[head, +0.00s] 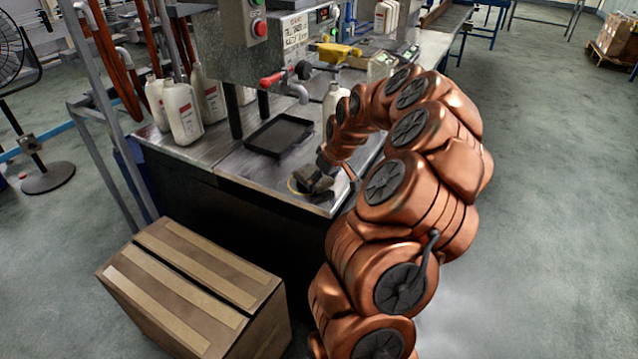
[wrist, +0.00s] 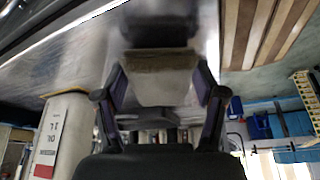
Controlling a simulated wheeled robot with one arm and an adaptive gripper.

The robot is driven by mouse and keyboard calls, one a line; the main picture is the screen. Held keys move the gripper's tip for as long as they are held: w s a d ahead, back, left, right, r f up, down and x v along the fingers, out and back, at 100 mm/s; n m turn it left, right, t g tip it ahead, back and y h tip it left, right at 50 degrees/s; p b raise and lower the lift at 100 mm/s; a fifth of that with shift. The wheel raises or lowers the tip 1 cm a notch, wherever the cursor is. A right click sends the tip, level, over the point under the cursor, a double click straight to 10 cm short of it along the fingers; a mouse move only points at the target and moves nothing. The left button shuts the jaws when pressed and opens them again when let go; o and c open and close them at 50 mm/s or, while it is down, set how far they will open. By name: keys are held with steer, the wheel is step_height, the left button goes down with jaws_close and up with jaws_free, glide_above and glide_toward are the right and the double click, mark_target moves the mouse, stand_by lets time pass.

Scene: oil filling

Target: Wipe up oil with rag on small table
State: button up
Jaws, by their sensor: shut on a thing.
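My gripper (head: 322,170) is low over the near corner of the metal table (head: 255,170). It is shut on a grey-brown rag (head: 313,183), which appears to touch the tabletop. A dark yellowish oil patch (head: 295,187) shows at the rag's left edge; the rag and gripper hide the rest of it. In the wrist view, both fingers of my gripper (wrist: 160,88) stand on either side of the rag (wrist: 160,62), which looks folded and pale grey with a brownish edge.
A black tray (head: 279,135) lies behind the rag under the filling machine (head: 270,45). White bottles (head: 181,112) stand at the table's left. One white bottle (head: 335,103) is behind my gripper, close to my arm. A cardboard box (head: 190,290) stands on the floor in front.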

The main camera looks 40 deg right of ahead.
steer(key=shift+s+d+r+b, duration=0.25)
steer(key=shift+s+r+b, duration=0.05)
steer(key=shift+s+r, duration=0.65)
steer(key=shift+s+d+r+b, duration=0.2)
steer(key=shift+s+r+b, duration=0.1)
steer(key=shift+s+r, duration=0.6)
steer(key=shift+w, duration=0.1)
steer(key=w+a+r+p, duration=0.15)
steer(key=w+a, duration=0.35)
steer(key=a, duration=0.5)
steer(key=w+a+r+p, duration=0.1)
steer(key=w+a+p, duration=0.2)
steer(key=w+a, duration=0.45)
steer(key=s+a+f+p, duration=0.1)
steer(key=a+f+p, duration=0.1)
steer(key=a, duration=1.8)
steer(key=shift+n+p, duration=0.3)
steer(key=shift+p, duration=0.15)
